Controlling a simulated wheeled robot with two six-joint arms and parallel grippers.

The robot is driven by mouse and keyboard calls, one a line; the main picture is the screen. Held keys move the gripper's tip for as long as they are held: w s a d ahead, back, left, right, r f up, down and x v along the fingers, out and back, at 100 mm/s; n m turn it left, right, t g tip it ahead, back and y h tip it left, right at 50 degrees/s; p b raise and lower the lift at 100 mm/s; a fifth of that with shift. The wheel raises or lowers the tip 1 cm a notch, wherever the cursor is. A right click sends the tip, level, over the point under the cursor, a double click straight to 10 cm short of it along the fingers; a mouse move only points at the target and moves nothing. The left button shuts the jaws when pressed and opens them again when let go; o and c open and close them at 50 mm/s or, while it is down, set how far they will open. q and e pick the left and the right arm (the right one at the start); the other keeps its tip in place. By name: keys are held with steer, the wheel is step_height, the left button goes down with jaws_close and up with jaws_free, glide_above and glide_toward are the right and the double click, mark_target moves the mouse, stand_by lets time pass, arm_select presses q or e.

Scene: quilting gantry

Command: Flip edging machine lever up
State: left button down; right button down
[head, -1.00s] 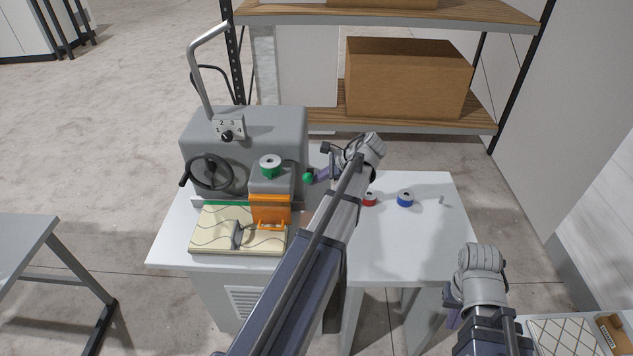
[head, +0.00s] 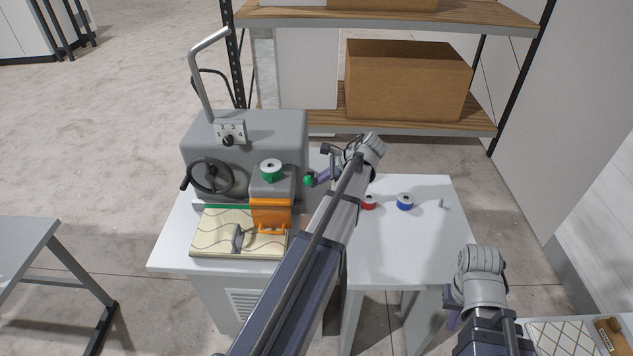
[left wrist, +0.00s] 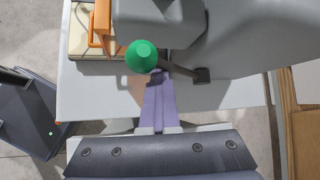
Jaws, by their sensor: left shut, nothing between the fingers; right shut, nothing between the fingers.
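The grey edging machine (head: 250,140) stands on a white table. Its lever has a round green knob (head: 309,181) and sits at the machine's right side. In the left wrist view the green knob (left wrist: 142,56) is at the end of a dark bar (left wrist: 180,66) that runs to a dark pivot block. My left gripper (head: 322,175) is shut and empty, right beside the knob. In the left wrist view its purple fingers (left wrist: 158,78) end just below the knob and bar; I cannot tell whether they touch. My right gripper (head: 453,317) is shut, low at the right, away from the machine.
A handwheel (head: 210,176), an orange guard (head: 270,213) and a quilted piece (head: 215,240) are at the machine's front. A shelf with a cardboard box (head: 408,80) stands behind.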

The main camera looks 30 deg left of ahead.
arm_select(q)
steer(key=shift+s+d+f+b, duration=0.75)
steer(key=shift+d+f+b, duration=0.1)
steer(key=shift+f+b, duration=1.1)
steer(key=w+d+r+p, duration=0.3)
steer(key=w+r+p, duration=0.3)
steer(key=w+r, duration=0.1)
steer(key=shift+w+p, duration=0.15)
steer(key=shift+p, duration=0.15)
steer(key=shift+d+f, duration=0.15)
steer(key=shift+d, duration=0.05)
steer(key=s+d+f+n+h+b, duration=0.2)
steer(key=s+d+f, duration=0.3)
steer(key=d, duration=0.5)
steer(key=s+d+f+n+t+h+b, duration=0.1)
steer(key=s+d+f+b, duration=0.4)
steer(key=s+d, duration=0.5)
steer(key=s+d+f+n+h+b, duration=0.3)
steer(key=s+d+f, duration=0.3)
steer(key=d, duration=0.5)
steer(key=shift+s+d+f+t+h+b, duration=0.35)
steer(key=shift+s+h+b, duration=0.25)
steer(key=shift+s, duration=0.6)
